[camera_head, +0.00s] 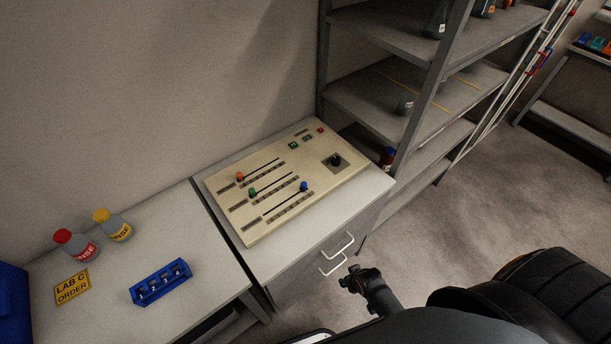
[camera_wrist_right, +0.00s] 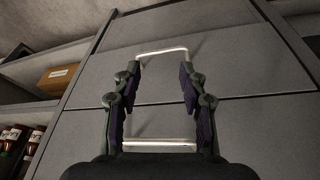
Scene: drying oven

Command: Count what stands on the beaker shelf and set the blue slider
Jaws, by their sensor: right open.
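The blue slider (camera_head: 304,186) is near the right end of its slot on a beige control panel (camera_head: 225,208). An orange slider (camera_head: 239,176) and a green slider (camera_head: 252,192) are near the left ends of theirs. The grey shelf rack (camera_head: 400,45) stands to the right of the panel. A small dark-grey vessel (camera_head: 405,105) stands on its middle shelf, partly behind a post. My right gripper (camera_head: 356,279) is in front of the cabinet drawers. In the right wrist view it (camera_wrist_right: 160,90) is open and empty, facing two drawer handles. My left gripper is not in view.
Bottles show on the rack's upper shelf (camera_head: 385,35), cut by the frame. A yellow line (camera_head: 430,98) crosses the middle shelf. The left worktop holds a red-capped bottle (camera_head: 76,243), a yellow-capped bottle (camera_head: 112,224), a blue numbered rack (camera_head: 160,283) and a yellow sign (camera_head: 72,288).

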